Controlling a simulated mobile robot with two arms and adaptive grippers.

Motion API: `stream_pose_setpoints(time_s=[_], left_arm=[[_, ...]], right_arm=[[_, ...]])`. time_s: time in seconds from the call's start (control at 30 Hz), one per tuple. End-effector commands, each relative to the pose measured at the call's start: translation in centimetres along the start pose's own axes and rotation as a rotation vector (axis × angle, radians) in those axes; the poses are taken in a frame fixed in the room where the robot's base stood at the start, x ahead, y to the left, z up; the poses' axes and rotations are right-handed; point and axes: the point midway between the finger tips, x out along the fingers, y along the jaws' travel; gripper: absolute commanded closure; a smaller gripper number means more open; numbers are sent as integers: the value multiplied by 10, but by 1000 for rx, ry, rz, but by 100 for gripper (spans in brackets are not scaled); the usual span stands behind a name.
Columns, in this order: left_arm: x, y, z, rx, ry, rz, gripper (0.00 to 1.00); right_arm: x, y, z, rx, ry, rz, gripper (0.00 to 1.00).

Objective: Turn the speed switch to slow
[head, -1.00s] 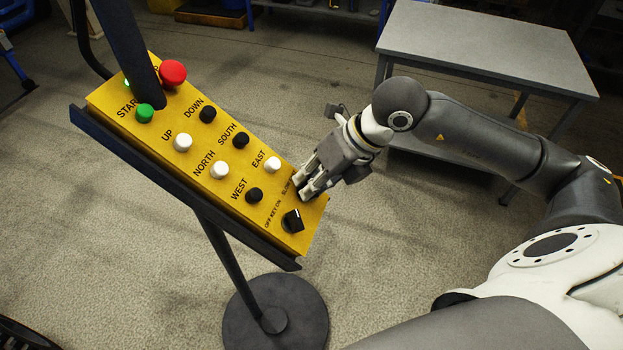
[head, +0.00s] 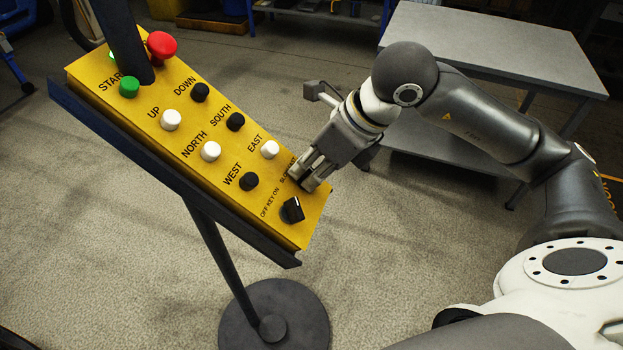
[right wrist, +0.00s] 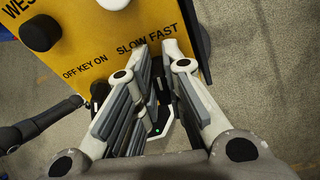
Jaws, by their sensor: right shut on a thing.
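The yellow control panel (head: 130,108) is tilted on a stand. My right gripper (head: 308,180) is at its lower right corner, shut on the speed switch, which the fingers mostly hide in the head view. In the right wrist view, the gripper's fingers (right wrist: 164,78) stand on both sides of the dark speed switch (right wrist: 159,92), just below the SLOW FAST label (right wrist: 158,38). Which way the switch points is hidden. The black key switch (head: 292,209) with its white mark sits beside it. My left gripper is not in view.
White and black buttons, such as the EAST button (head: 269,149) and WEST button (head: 249,181), are close to the gripper. A red stop button (head: 161,46) is at the far end. A grey table (head: 490,45) stands behind my right arm.

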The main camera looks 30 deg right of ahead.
Motion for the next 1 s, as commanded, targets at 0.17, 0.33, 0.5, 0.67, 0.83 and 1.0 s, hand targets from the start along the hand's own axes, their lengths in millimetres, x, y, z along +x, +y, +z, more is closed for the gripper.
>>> stream_pose_setpoints(time_s=[0.17, 0.33, 0.5, 0.67, 0.83, 1.0], left_arm=[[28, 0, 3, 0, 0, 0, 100], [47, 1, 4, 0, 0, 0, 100], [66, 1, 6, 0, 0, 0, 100], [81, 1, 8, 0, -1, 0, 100], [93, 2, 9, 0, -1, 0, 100], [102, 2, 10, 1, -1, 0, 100]], right_arm=[[5, 2, -3, -168, -2, -25, 100], [6, 4, -3, -328, -2, -48, 100], [5, 5, -4, -486, -1, -72, 100], [5, 6, -4, -620, 0, -91, 100], [4, 7, -5, -738, 1, -108, 100], [3, 8, -5, -824, 2, -119, 100]])
